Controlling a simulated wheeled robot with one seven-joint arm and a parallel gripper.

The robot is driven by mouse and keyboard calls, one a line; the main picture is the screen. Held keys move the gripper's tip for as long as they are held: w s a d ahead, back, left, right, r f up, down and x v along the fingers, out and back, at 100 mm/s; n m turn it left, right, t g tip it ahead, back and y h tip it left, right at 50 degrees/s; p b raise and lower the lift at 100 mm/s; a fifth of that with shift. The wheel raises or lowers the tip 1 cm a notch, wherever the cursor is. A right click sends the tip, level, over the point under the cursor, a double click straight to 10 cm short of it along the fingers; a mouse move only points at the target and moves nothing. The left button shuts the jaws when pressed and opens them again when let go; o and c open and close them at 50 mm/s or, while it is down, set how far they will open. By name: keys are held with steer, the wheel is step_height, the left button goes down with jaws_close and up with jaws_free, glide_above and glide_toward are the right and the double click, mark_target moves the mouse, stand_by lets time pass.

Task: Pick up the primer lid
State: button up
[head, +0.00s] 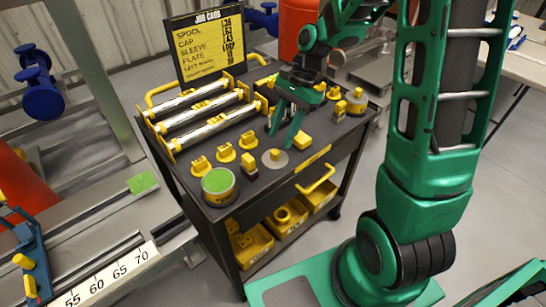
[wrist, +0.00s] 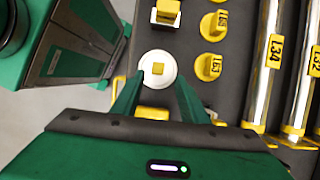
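The likely primer lid (head: 275,159) is a pale grey disc with a square yellow knob, flat on the dark cart top. It also shows in the wrist view (wrist: 147,75), ahead of and between my fingers. My gripper (head: 282,140) is open and empty, pointing down just above and behind the lid in the head view. In the wrist view my gripper (wrist: 157,88) has one finger on each side of the lid's near part; contact is not evident. A round tin (head: 220,194) with a green top stands at the cart's near left corner.
Yellow caps (head: 226,154) stand left of the lid, and a yellow-topped block (head: 249,168) is close by. Another yellow block (head: 301,141) is to its right. Silver rollers (head: 200,118) lie behind. A job card board (head: 208,45) stands at the back.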

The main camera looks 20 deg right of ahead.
mark_target(276, 151)
steer(key=shift+s+x, duration=0.1)
steer(key=shift+x, duration=1.2)
steer(key=shift+s+x, duration=0.15)
steer(key=shift+x, duration=1.15)
steer(key=shift+a+r, duration=0.1)
jaws_close()
